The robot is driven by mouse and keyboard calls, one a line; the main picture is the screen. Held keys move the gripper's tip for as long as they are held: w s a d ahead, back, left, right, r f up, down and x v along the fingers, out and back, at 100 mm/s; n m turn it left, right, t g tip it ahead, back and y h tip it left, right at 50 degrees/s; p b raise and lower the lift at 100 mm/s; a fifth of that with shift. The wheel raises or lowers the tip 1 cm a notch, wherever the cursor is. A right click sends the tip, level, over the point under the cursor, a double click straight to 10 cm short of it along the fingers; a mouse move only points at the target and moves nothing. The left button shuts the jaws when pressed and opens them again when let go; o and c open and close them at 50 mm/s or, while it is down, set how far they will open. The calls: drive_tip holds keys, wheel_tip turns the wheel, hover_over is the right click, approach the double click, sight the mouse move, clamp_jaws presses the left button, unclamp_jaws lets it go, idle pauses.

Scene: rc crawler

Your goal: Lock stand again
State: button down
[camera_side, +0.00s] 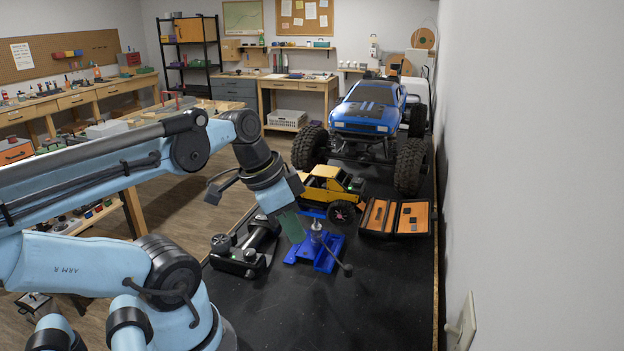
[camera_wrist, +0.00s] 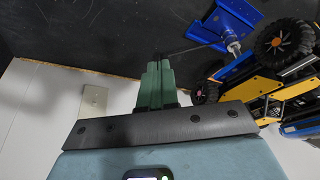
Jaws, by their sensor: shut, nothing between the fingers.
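The blue stand (camera_side: 325,259) sits on the black bench top, with a silver post (camera_side: 317,228) rising from its middle. A thin dark rod with a black knob (camera_side: 348,269) reaches from it toward the front right. The stand also shows at the top of the wrist view (camera_wrist: 236,14), with its silver post tip (camera_wrist: 234,47). My gripper (camera_side: 295,236) has green fingers pointing down, just left of the post. The fingers (camera_wrist: 157,68) are together and empty in the wrist view. Whether they touch the stand I cannot tell.
A yellow crawler (camera_side: 325,185) stands close behind the stand. A black device (camera_side: 245,250) is at left, an open orange-lined case (camera_side: 378,216) at right, and a large blue truck (camera_side: 368,112) behind. A wall bounds the right. The front bench is clear.

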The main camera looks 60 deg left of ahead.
sight(350, 266)
drive_tip(key=shift+x, duration=4.85)
drive_tip(key=shift+w+d, duration=0.15)
drive_tip(key=shift+w, duration=0.8)
drive_tip(key=shift+w+d, duration=0.15)
drive_tip(key=shift+w, duration=0.85)
drive_tip(key=shift+w+d+n+y, duration=0.15)
drive_tip(key=shift+w+n+y, duration=0.15)
drive_tip(key=shift+w+n, duration=0.5)
drive_tip(key=shift+w+d+n+y, duration=0.1)
drive_tip(key=shift+w+n+y, duration=0.2)
drive_tip(key=shift+w+n, duration=0.5)
drive_tip(key=w+n+y, duration=0.1)
drive_tip(key=w+n, duration=0.1)
drive_tip(key=shift+w+a+n, duration=0.1)
drive_tip(key=shift+n, duration=0.2)
